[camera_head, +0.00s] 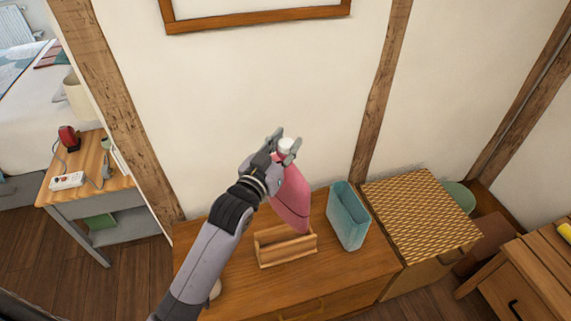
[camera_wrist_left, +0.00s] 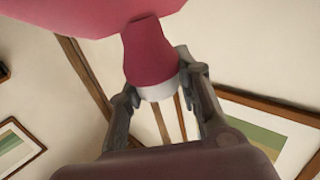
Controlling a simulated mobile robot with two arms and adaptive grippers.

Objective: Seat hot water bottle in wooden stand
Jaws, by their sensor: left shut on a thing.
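A pink hot water bottle (camera_head: 291,199) with a white cap hangs from my left gripper (camera_head: 284,145), neck up and slightly tilted. The left wrist view shows the two fingers of the gripper (camera_wrist_left: 160,95) closed around the bottle's white cap and neck (camera_wrist_left: 152,60). The wooden stand (camera_head: 286,249) is a small open-topped holder on the brown cabinet. In the head view the bottle appears above and just behind the stand, apart from it. My right gripper is not in view.
A teal open bin (camera_head: 347,216) stands on the cabinet (camera_head: 372,268) to the right of the stand. A woven-topped chest (camera_head: 420,213) adjoins the cabinet on the right. A white wall with timber posts (camera_head: 382,90) rises behind.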

